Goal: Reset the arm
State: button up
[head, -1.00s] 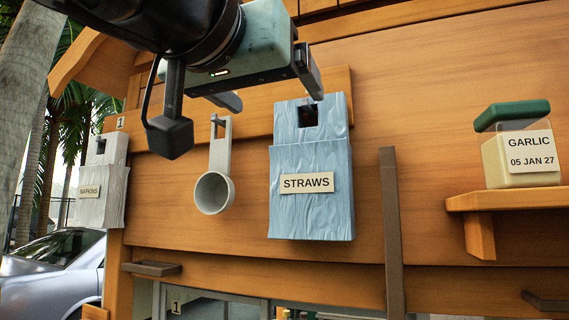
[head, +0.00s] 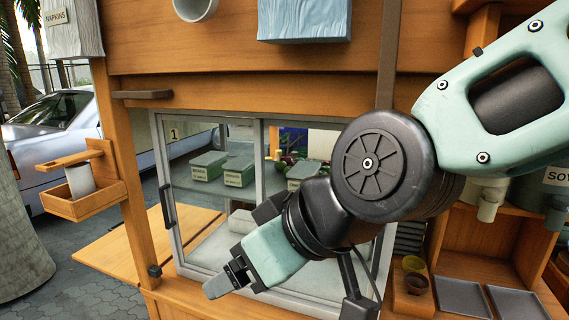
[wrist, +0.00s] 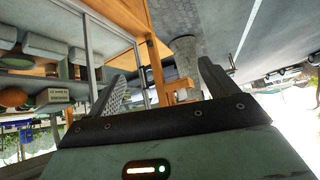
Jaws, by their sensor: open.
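My gripper (head: 228,279) is at the lower middle of the head view, in front of the sliding glass window (head: 215,190) of the wooden stall. My arm bends down to it from the upper right. In the wrist view my gripper (wrist: 165,85) shows its two fingers spread apart, with nothing between them. The stall's wooden frame and a stone pillar show beyond the fingers. The window glass lies behind the gripper in the head view; the exact gap between them cannot be told.
A wooden holder (head: 85,203) with a white cup sticks out at the left. A blue straws box (head: 304,22) and a grey cup (head: 195,9) hang above. A wooden shelf board (head: 115,250) juts out lower left. Dark trays (head: 465,298) lie at the lower right.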

jog(key=s+d+f+g+h, duration=0.1)
jog(key=s+d+f+h, duration=0.1)
jog(key=d, duration=0.4)
jog(key=s+d+f+m+g+h, duration=0.1)
jog(key=s+d+f+g+h, duration=0.1)
jog(key=s+d+f, duration=0.2)
jog(key=s+d+f+m+g+h, duration=0.1)
jog(key=s+d+f+g+h, duration=0.1)
jog(key=d+f, duration=0.4)
jog(key=shift+s+d+h+b, duration=0.3)
jog(key=shift+s+d+b, duration=0.05)
jog(key=shift+s+d, duration=0.55)
jog(key=shift+w+f, duration=0.1)
dwell(0.6)
